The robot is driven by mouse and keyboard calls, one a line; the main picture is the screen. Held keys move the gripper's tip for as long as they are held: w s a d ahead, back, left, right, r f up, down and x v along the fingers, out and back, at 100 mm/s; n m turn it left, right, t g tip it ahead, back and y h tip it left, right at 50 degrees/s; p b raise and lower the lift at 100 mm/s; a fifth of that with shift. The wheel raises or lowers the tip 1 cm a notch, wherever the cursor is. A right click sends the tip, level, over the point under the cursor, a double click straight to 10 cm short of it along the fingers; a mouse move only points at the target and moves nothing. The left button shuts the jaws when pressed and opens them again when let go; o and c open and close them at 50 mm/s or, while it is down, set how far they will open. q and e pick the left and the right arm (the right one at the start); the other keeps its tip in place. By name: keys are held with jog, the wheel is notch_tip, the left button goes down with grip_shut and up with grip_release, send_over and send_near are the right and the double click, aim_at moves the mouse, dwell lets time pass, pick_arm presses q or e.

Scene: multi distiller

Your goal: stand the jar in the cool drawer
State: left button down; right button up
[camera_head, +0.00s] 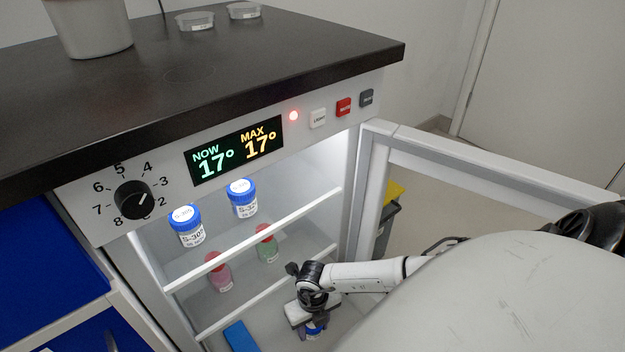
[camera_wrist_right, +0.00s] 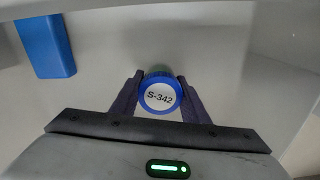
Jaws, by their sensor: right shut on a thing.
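The jar has a blue lid (camera_wrist_right: 159,95) marked S-342 in the right wrist view. In the head view a bit of its blue lid (camera_head: 314,329) shows below my right gripper (camera_head: 312,318). The gripper is shut on the jar, one finger on each side, low in the lit cool cabinet (camera_head: 285,208). The jar's body is mostly hidden, and I cannot tell whether it touches the surface below. I cannot make out a separate drawer front. My left gripper is not in view.
A blue block (camera_wrist_right: 46,45) lies at the bottom left of the jar. The open door (camera_head: 375,190) frames the right side. Light bare surface surrounds the jar.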

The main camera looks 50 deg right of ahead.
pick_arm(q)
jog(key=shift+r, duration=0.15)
pick_arm(e)
jog(key=shift+f, duration=0.2)
jog(key=o, duration=1.2)
jog(key=shift+r, duration=0.1)
jog(key=shift+r, duration=0.4)
notch_tip(320, 180, up, 11)
jog(key=p, duration=0.6)
jog(key=shift+f, duration=0.2)
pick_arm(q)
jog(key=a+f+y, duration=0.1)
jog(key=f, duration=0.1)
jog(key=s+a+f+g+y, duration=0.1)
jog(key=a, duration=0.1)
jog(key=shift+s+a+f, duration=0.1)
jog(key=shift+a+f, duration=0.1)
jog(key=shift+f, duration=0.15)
pick_arm(e)
jog(key=shift+r, duration=0.5)
